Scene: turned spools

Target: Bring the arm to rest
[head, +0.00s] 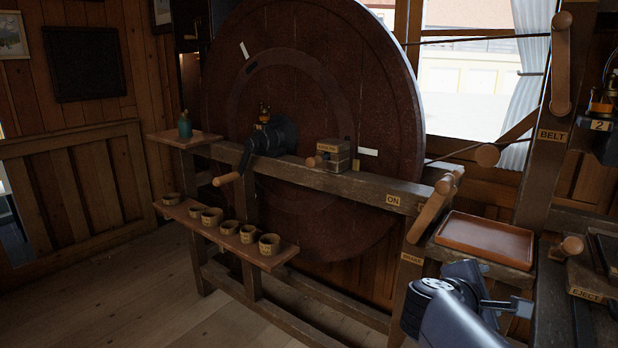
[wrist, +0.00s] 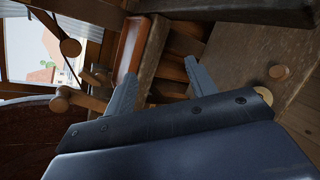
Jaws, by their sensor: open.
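My gripper (wrist: 162,68) is open and empty, its two grey fingers spread apart in the wrist view. In the head view my arm comes in from the bottom edge at the right, and the gripper end (head: 517,306) points right, below the orange-brown tray (head: 484,240) as pictured. The tray also shows beyond the fingers in the wrist view (wrist: 131,48). Nothing is between the fingers.
A wooden lever (head: 432,212) at the brake-labelled post stands close above my arm. An EJECT-labelled block with a knob (head: 572,247) is to the right. A large dark red wheel (head: 310,120) fills the middle. A shelf (head: 225,234) holds several small cups. Floor at left is clear.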

